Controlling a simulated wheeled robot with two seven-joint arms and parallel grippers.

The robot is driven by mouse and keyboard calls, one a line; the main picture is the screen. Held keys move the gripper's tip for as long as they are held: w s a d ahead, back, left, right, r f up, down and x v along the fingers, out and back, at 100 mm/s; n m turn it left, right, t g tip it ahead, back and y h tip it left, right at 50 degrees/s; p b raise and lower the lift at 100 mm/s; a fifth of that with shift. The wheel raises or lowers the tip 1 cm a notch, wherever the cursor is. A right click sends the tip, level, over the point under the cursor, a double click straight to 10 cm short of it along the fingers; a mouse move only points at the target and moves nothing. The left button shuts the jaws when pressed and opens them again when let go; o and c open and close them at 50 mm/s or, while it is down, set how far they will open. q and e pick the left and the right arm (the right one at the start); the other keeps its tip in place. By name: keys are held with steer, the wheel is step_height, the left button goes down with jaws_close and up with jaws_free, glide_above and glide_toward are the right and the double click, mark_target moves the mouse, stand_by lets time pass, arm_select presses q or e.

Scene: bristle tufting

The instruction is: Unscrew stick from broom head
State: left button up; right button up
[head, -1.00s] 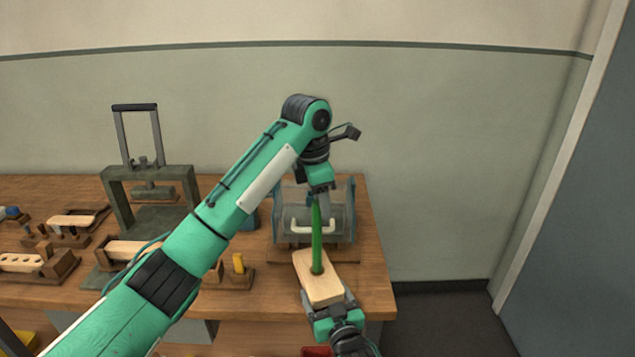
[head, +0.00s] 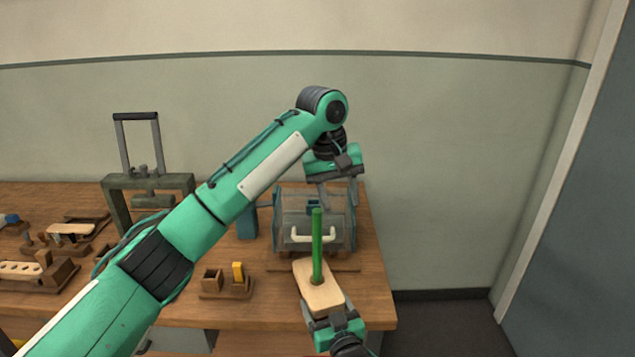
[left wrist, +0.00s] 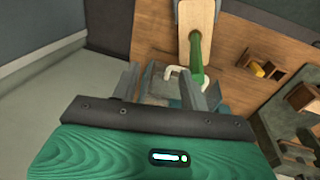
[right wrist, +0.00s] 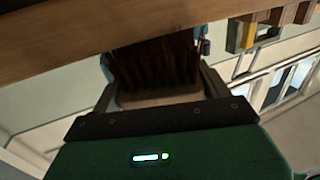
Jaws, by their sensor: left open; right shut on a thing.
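The broom head (head: 318,288) is a pale wooden block, held near the table's front right. Its dark bristles (right wrist: 155,62) show in the right wrist view. The green stick (head: 317,247) stands upright from the block; in the left wrist view (left wrist: 196,55) it points towards the camera. My right gripper (head: 325,312) is shut on the near end of the broom head. My left gripper (head: 338,193) is open and empty, above and just behind the stick's top. Its two fingers (left wrist: 168,88) are spread apart, with the stick outside them.
A grey box with a pale handle (head: 313,237) stands behind the stick. A press frame (head: 148,182) stands further left. A small wooden holder with a yellow piece (head: 227,286) and several wooden parts lie on the table (head: 275,312). The floor to the right is clear.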

mark_target(318, 228)
arm_select(q)
steer(key=a+m, duration=0.1)
steer(key=m, duration=0.3)
steer(key=a+r+m+y, duration=0.1)
steer(key=a+m, duration=0.1)
steer(key=m, duration=0.2)
steer(key=w+a+r+m+y, duration=0.1)
steer(key=m, duration=0.4)
steer(key=shift+a+r+g, duration=0.2)
steer(key=shift+r+g, duration=0.05)
steer(key=shift+g, duration=0.15)
step_height(318, 228, down, 12)
steer(key=shift+r, duration=0.1)
jaws_close()
steer(key=n, duration=0.2)
steer(key=shift+n, duration=0.4)
steer(key=shift+r, duration=0.2)
